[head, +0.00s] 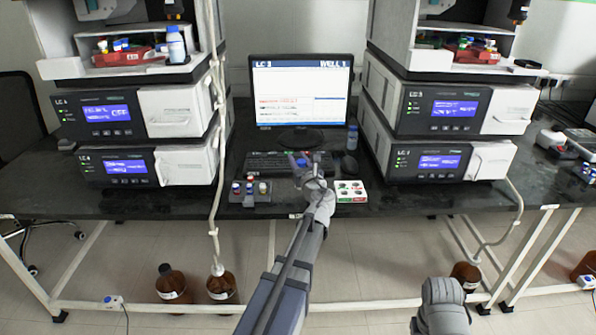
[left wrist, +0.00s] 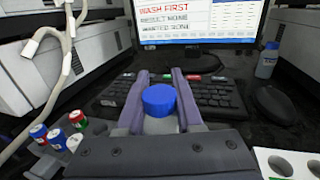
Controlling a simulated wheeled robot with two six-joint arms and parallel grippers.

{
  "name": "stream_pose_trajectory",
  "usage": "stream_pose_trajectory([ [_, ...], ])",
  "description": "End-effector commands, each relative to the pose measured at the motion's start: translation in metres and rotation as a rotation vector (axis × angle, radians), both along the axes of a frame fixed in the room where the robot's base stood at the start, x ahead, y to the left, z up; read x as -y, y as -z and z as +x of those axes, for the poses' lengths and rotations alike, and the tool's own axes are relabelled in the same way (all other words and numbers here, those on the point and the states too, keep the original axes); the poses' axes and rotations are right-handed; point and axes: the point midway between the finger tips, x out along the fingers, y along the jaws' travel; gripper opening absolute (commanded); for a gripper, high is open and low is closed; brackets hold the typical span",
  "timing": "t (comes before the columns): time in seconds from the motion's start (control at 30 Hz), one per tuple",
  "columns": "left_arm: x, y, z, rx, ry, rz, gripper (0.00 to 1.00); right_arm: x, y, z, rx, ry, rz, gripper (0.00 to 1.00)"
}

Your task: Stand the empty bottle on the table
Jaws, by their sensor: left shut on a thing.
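My left gripper (head: 303,163) is above the table in front of the keyboard, shut on a blue-capped container. Its round blue cap (left wrist: 159,99) shows between the fingers in the left wrist view; its grey body is mostly hidden, so I cannot tell whether it is empty. A blue-capped bottle (head: 350,138) stands upright on the table right of the monitor; it also shows in the left wrist view (left wrist: 267,62). Another bottle (head: 176,46) stands on the upper left instrument stack. The black table (head: 400,203) lies below my gripper. My right gripper is out of view.
A small rack of capped vials (head: 250,192) is left of my gripper. The keyboard (head: 270,163) and monitor (head: 300,90) are behind. Instrument stacks flank both sides; a hose (head: 214,150) hangs left.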

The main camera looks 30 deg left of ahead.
Motion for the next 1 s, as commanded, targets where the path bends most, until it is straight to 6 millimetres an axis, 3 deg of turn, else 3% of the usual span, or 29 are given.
stream_pose_trajectory([
  [0.03, 0.0, 0.013, 0.0, 0.0, 0.0, 0.0, 0.0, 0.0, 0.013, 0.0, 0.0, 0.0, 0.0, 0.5],
  [0.13, 0.0, 0.024, 0.0, 0.0, 0.0, 0.0, 0.0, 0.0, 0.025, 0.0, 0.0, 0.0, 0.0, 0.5],
  [0.57, 0.0, 0.028, 0.0, 0.0, 0.0, 0.0, 0.0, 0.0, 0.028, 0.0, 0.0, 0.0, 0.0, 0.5],
  [0.6, 0.0, 0.028, 0.0, 0.0, 0.0, 0.0, 0.36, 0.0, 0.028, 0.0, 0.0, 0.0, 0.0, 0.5],
  [0.87, 0.0, 0.027, 0.0, 0.0, 0.0, 0.0, 0.65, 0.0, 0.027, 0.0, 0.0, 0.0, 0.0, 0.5],
  [1.0, 0.0, 0.027, 0.0, 0.0, 0.0, 0.0, 0.65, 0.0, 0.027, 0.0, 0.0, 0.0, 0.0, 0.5],
])
